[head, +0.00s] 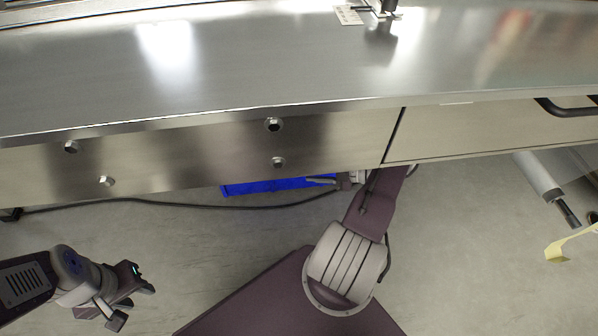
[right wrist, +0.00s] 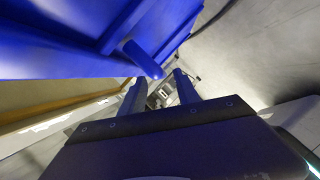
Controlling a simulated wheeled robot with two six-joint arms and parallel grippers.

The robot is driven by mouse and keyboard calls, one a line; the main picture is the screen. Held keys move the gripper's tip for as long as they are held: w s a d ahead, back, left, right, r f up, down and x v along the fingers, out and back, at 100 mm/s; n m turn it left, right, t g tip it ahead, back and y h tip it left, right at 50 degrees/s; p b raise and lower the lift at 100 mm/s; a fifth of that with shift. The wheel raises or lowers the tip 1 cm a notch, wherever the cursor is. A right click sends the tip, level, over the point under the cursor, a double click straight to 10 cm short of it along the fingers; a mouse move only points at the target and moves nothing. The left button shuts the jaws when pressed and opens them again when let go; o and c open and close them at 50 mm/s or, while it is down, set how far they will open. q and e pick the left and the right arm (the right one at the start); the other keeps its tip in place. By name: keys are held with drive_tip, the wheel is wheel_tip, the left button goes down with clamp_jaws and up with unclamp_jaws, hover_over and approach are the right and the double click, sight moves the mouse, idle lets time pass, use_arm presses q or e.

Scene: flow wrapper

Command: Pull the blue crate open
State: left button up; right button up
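The blue crate (head: 262,187) shows as a strip below the lower edge of the steel machine; the rest is hidden behind the panel. In the right wrist view the crate (right wrist: 60,40) fills the upper left, with a blue bar (right wrist: 141,58) sticking out from it. My right gripper (right wrist: 158,84) is open, its two fingers apart just beside the tip of the bar. I cannot tell whether they touch it. In the head view the right gripper (head: 328,181) is partly hidden at the crate's right end. My left gripper (head: 130,303) is open and empty, low at the left.
The steel machine's top (head: 250,65) and front panel (head: 200,150) overhang the crate. A black cable (head: 180,204) runs across below the crate. A drawer front with a black handle (head: 565,108) is at the right. The floor (head: 190,235) in front is mostly clear.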

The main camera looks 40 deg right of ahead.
drive_tip(key=b+x, duration=0.1)
drive_tip(key=x, duration=0.3)
drive_tip(key=shift+a+f+b, duration=0.1)
drive_tip(key=shift+f+b, duration=0.1)
drive_tip(key=shift+b, duration=0.15)
drive_tip(key=shift+w+a, duration=0.15)
drive_tip(key=shift+w, duration=0.1)
clamp_jaws()
idle(0.9)
